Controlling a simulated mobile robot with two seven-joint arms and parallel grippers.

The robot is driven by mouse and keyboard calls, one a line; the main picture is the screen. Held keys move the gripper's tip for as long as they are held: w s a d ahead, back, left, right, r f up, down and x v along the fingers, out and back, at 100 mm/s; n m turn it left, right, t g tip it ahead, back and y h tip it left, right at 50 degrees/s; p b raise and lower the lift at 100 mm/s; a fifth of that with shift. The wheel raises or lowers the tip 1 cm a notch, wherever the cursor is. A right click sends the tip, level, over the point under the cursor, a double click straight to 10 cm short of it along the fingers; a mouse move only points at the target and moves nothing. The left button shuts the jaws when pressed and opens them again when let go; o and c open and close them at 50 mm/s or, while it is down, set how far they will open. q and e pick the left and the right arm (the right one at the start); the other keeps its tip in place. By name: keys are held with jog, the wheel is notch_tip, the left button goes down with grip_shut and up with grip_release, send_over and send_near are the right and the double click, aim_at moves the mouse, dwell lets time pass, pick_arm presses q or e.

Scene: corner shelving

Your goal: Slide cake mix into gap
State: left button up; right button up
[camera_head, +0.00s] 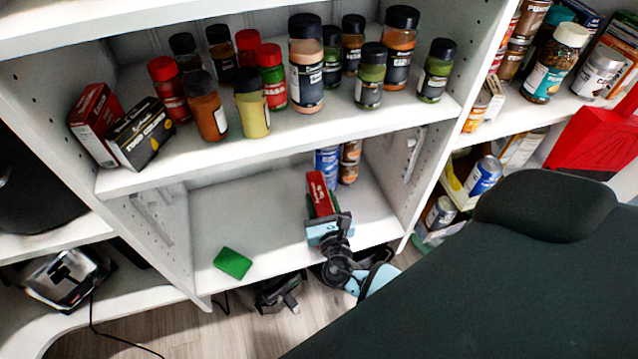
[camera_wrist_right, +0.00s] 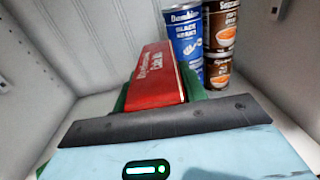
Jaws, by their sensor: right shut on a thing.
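The cake mix is a red box (camera_head: 320,194), held by my right gripper (camera_head: 328,222) over the lower shelf. In the right wrist view the red box (camera_wrist_right: 157,78) points away from me, with dark green parts along both sides. Behind it to the right stand a blue can (camera_wrist_right: 185,38) and two stacked brown cans (camera_wrist_right: 220,30). The box appears just left of the blue can; I cannot tell whether they touch. In the head view the box partly hides the blue can (camera_head: 327,162). My left gripper cannot be made out.
A green block (camera_head: 233,263) lies at the lower shelf's front left. The lower shelf (camera_head: 245,215) is otherwise bare left of the box. The upper shelf (camera_head: 215,155) above holds several spice jars and two boxes. A side panel (camera_head: 410,170) bounds the right.

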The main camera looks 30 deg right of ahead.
jog(key=shift+r, duration=0.1)
jog(key=o, duration=1.5)
jog(key=shift+c, duration=0.2)
jog(key=v, duration=0.7)
jog(key=shift+s+a, duration=0.15)
jog(key=shift+s, duration=0.25)
